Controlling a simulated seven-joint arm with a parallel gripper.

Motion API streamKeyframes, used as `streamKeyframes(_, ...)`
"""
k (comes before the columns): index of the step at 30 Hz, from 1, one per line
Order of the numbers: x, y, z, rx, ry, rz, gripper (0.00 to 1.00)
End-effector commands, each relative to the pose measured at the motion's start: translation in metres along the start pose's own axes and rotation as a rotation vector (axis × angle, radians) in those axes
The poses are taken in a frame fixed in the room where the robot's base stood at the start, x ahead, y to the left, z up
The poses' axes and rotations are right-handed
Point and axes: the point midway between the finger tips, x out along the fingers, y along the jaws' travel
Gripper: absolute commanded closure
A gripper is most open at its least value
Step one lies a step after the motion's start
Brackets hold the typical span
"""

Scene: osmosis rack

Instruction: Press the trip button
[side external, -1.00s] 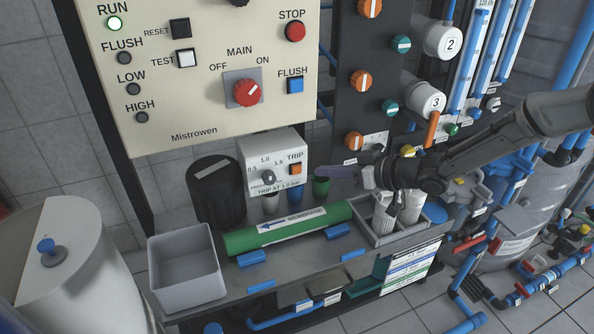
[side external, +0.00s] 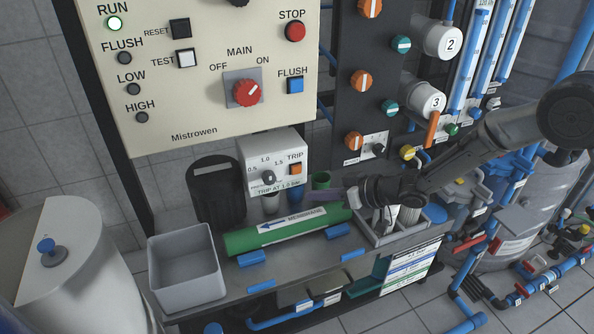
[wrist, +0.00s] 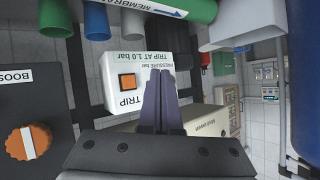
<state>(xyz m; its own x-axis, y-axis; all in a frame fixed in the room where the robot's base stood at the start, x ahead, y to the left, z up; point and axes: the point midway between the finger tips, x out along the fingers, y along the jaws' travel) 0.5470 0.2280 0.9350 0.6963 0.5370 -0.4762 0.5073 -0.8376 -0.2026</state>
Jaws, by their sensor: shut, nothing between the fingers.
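The trip button (side external: 295,168) is a small orange square on the white pressure box (side external: 262,150), beside the word TRIP. In the wrist view, the trip button (wrist: 127,82) shows upside down with its box, and nothing covers it. My gripper (side external: 312,195) is shut and empty. In the side view its fingers are below and right of the button, in front of the small cups and just above the green membrane tube. In the wrist view the fingers (wrist: 160,72) are right of the button, overlapping the box face; the gap to it is unclear.
The green membrane tube (side external: 250,240) lies below the fingers. A green cup (side external: 321,180) stands beside the box. A black container (side external: 217,205) is left of it. The control panel (side external: 195,100) is above. An orange knob (wrist: 28,141) shows at left in the wrist view.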

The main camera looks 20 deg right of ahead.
Motion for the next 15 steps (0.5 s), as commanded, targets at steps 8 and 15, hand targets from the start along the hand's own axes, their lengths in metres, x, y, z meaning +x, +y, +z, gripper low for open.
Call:
streamKeyframes(8,0.026,0.020,-0.019,0.000,0.001,0.001,1.00)
streamKeyframes(15,0.043,0.031,-0.030,-0.001,0.000,0.000,1.00)
